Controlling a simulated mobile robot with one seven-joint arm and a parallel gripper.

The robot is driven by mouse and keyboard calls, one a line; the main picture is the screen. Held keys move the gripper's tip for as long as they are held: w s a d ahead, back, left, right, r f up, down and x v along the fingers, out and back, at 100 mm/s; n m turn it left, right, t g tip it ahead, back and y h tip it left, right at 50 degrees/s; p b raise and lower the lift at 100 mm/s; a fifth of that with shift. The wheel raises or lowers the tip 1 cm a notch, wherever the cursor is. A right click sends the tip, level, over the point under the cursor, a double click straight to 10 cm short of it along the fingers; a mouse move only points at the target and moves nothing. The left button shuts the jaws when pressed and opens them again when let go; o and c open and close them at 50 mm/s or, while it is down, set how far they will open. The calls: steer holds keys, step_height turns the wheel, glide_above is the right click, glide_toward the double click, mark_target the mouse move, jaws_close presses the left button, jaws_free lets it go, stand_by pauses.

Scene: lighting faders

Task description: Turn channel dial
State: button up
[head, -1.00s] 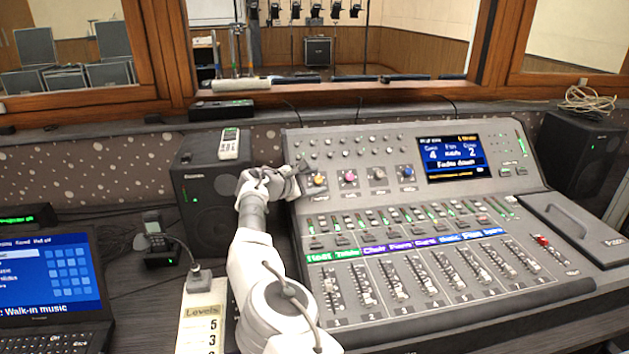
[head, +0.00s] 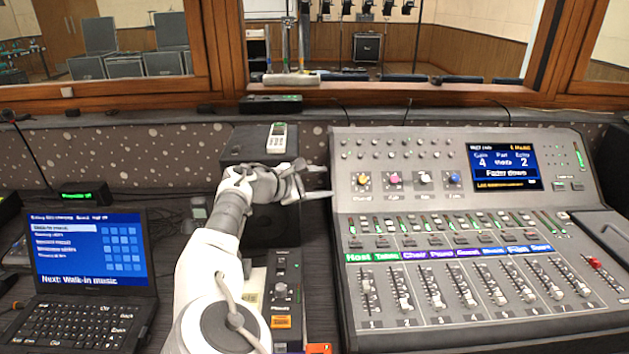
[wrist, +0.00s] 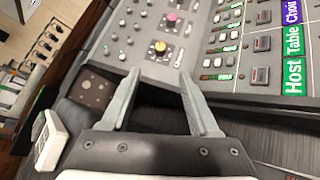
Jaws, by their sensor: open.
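The mixing console (head: 400,240) has a row of four colour-capped dials on its upper panel: yellow (head: 363,181), pink (head: 393,180), white (head: 424,179) and blue (head: 454,180). Their small labels are not readable. The console screen (head: 505,166) shows a 4, a 2 and "Fader down". My gripper (head: 327,181) is open and empty at the console's left edge, left of the yellow dial. In the wrist view, the yellow dial (wrist: 160,47) lies just beyond the gap between the open fingertips (wrist: 158,75), not touched, with the pink dial (wrist: 171,18) farther off.
A speaker (head: 250,145) with a handheld device (head: 277,138) on top stands behind my arm. A laptop (head: 90,260) is at left. Faders (head: 435,295) fill the console's lower part. A small control box (head: 284,290) sits between my arm and the console.

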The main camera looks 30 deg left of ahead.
steer(key=shift+v, duration=1.2)
